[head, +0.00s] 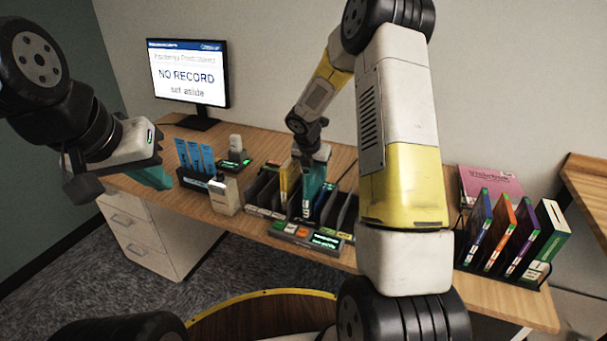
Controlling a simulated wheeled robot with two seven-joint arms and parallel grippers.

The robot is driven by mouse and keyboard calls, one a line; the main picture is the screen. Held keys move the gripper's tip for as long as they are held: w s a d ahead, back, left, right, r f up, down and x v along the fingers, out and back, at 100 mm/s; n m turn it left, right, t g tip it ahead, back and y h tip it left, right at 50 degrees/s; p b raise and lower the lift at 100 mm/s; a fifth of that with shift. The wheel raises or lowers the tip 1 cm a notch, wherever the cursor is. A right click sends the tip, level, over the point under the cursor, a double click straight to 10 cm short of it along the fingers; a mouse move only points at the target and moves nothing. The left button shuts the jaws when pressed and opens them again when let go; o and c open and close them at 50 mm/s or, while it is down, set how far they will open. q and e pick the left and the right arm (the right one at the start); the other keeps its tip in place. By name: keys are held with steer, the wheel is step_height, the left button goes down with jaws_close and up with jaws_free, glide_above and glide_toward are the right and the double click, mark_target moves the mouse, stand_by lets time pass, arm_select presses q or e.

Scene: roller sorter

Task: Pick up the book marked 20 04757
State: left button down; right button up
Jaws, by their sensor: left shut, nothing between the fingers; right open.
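No number 20 04757 is readable on any book. Several books stand upright in a dark rack on the right of the desk: a blue one (478,228), an orange one (500,232), a purple one (522,236) and a green-and-white one (548,244). More thin books, one yellow (290,178), stand in a dark slotted sorter (262,190) at mid desk. My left gripper (152,178) is shut and empty by the desk's left end.
A monitor (188,75) reads "NO RECORD set aside". Blue cards (195,157) in a holder, a white box (225,195) and a small device (235,155) stand on the left. Lit panels (312,236) front the sorter. A pink booklet (490,185) lies behind the right rack.

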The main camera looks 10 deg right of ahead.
jaws_close()
stand_by(1.3)
